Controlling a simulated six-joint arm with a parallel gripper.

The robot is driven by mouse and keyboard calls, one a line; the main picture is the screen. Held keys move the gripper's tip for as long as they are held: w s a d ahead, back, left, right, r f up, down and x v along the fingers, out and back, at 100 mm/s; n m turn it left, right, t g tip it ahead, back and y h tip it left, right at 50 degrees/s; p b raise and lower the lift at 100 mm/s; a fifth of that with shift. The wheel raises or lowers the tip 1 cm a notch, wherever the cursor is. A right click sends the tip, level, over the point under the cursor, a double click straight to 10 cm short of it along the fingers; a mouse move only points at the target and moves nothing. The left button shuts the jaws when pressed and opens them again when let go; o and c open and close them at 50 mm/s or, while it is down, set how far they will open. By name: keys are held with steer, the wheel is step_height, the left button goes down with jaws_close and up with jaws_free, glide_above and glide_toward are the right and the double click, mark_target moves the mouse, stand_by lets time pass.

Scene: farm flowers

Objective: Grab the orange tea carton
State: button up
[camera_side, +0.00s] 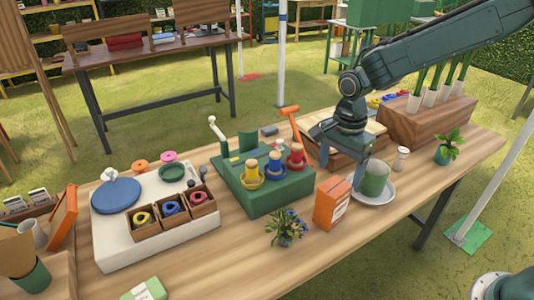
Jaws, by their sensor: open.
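The orange tea carton (328,207) stands upright on the wooden table, right of centre, with a pale label on its right-hand face. My gripper (342,170) points down above and behind the carton's top. Its jaws are open, one finger to the left and one to the right near the green mug. Nothing shows between them. In this one view I cannot tell the exact gap between the fingers and the carton. The carton's front is not hidden.
A green mug (375,177) on a white saucer (378,199) stands close right of the carton. A green block with coloured pegs (262,195) stands left. A small blue-flowered plant (286,228) sits front left. A white shaker (401,158) is further right. Bare tabletop lies in front.

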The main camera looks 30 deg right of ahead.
mark_target(337, 186)
steer(key=shift+f, duration=2.6)
steer(key=shift+a+f, duration=0.1)
steer(key=shift+f, duration=2.5)
steer(key=c, duration=1)
